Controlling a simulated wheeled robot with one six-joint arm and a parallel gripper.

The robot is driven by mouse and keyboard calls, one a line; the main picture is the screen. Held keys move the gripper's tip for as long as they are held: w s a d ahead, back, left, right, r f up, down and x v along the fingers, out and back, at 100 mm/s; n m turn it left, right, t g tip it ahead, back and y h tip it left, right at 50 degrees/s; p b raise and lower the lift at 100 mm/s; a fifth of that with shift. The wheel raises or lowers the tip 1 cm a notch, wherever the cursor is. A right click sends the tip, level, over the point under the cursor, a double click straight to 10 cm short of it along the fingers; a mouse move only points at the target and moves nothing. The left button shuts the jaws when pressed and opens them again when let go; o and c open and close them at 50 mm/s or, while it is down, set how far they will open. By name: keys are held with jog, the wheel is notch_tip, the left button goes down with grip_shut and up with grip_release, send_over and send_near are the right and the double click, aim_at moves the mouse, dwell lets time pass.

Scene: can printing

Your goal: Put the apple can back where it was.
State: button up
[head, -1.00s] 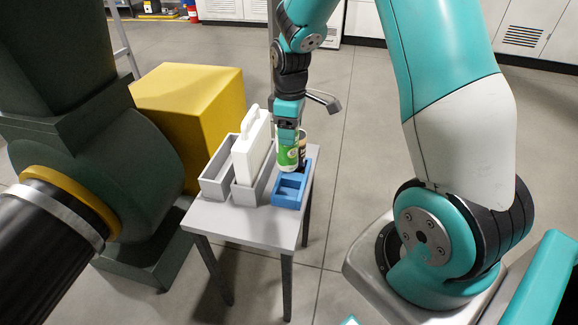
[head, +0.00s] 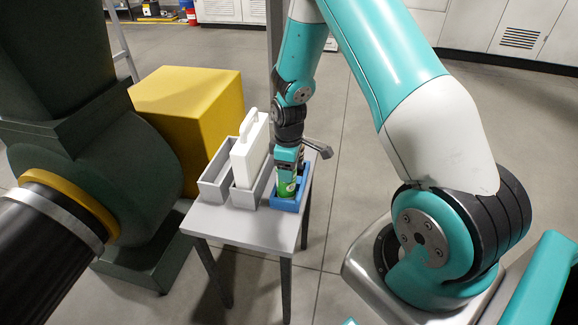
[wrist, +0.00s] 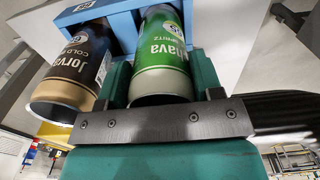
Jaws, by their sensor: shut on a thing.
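The green can (head: 286,188), which I take to be the apple can, is held in my gripper (head: 287,172). It stands upright at the near part of the blue holder (head: 286,205) on the small grey table. In the wrist view the green can (wrist: 163,55) sits between the teal fingers of my gripper (wrist: 160,82), and its far end meets the blue holder (wrist: 122,22). How deep it sits is hidden. A black and tan can (wrist: 72,70) stands beside it in the holder, apart from it; my gripper mostly hides it in the head view.
A white case with a handle (head: 247,158) stands in a grey bin just left of the blue holder. Another grey bin (head: 214,178) beside it looks empty. The table's front (head: 250,228) is bare. A yellow block (head: 185,110) and a dark green machine are to the left.

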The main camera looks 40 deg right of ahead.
jog(key=shift+f, duration=0.2)
jog(key=o, duration=0.9)
jog(key=shift+o, duration=0.2)
jog(key=shift+r, duration=0.2)
